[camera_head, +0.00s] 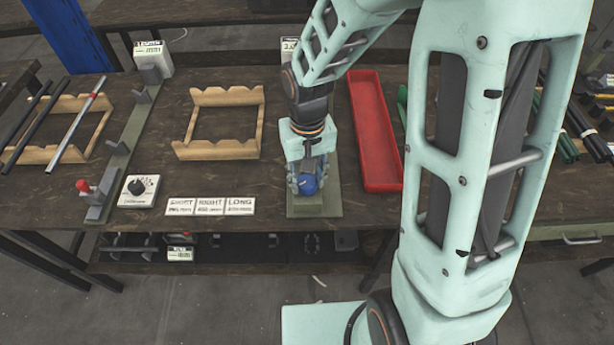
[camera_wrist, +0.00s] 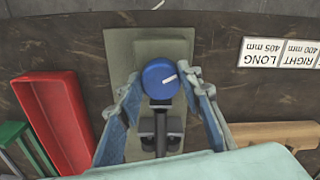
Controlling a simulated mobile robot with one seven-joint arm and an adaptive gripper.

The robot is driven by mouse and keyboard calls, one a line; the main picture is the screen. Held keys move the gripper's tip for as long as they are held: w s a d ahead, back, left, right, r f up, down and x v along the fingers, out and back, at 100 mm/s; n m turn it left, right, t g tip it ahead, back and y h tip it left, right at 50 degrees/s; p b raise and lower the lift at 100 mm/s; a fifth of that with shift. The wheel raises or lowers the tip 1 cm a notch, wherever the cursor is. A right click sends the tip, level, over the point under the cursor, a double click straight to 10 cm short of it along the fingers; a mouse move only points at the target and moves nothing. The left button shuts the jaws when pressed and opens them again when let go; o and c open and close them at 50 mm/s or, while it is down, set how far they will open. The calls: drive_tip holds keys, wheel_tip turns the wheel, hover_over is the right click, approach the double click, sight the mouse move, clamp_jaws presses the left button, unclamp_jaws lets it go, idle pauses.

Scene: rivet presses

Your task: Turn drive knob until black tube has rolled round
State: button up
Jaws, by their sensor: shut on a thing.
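The round blue drive knob (camera_head: 308,184) is at the front end of a grey-green base plate (camera_head: 316,211). In the wrist view the knob (camera_wrist: 158,76) shows a short white mark on its face. My gripper (camera_head: 306,178) points down over it, with a finger on each side; the fingers (camera_wrist: 160,83) also flank it in the wrist view. My gripper is shut on the knob. A dark shaft or tube (camera_wrist: 160,122) runs back from the knob between grey supports. I cannot tell whether this is the black tube; my arm hides most of that station in the head view.
A red tray (camera_head: 382,160) stands right of the station, and an empty wooden rack (camera_head: 178,151) to its left. Further left are a dial box (camera_head: 139,190) and another rack with tubes (camera_head: 47,155). White labels SHORT, RIGHT and LONG (camera_head: 210,206) lie along the front edge.

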sight(309, 182)
drive_tip(key=n, duration=0.3)
drive_tip(key=shift+w+p, duration=0.1)
drive_tip(key=shift+p, duration=0.25)
drive_tip(key=shift+n, duration=0.5)
drive_tip(key=o, duration=1.2)
drive_tip(key=shift+c, duration=0.2)
drive_tip(key=shift+d, duration=0.1)
wheel_tip(309, 182, up, 12)
